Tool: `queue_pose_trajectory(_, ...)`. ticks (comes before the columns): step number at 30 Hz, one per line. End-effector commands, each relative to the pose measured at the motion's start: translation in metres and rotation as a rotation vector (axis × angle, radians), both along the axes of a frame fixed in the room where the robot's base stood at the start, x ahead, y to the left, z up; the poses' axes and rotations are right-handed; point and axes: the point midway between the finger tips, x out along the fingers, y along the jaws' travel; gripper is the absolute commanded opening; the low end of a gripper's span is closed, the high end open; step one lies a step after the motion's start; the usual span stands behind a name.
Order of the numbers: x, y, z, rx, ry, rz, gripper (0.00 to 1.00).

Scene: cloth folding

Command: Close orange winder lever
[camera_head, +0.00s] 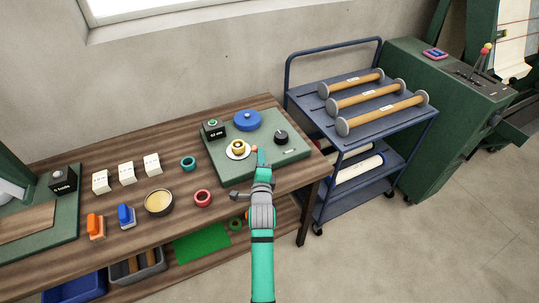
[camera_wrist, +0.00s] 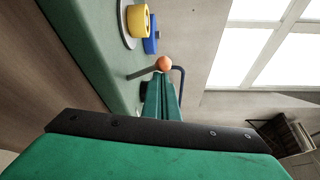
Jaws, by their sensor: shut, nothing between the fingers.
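The winder is a green base plate (camera_head: 216,165) on the right end of the wooden table. It carries a yellow spool (camera_head: 238,147) on a white disc, which also shows in the wrist view (camera_wrist: 138,20). The winder lever is a thin grey rod with an orange ball knob (camera_wrist: 164,64); the knob is small in the head view (camera_head: 254,147), just right of the spool. My gripper (camera_head: 261,152) is shut and empty, with its fingertips (camera_wrist: 160,82) close beside the knob. I cannot tell whether they touch it. My fingers partly hide the lever in the head view.
A blue round disc (camera_head: 247,120), a black box (camera_head: 213,130) and a black knob (camera_head: 281,137) sit on the same base. Teal (camera_head: 188,163) and red (camera_head: 203,198) rings lie to the left. A blue cart (camera_head: 370,120) stands right of the table.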

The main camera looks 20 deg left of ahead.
Motion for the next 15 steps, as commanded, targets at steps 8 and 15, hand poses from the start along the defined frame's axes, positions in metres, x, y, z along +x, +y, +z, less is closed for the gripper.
queue_pose_trajectory(8, 0.0, -0.006, -0.001, -0.028, -0.025, -0.01, 0.0)
queue_pose_trajectory(15, 0.001, -0.02, -0.002, -0.027, -0.023, -0.01, 0.0)
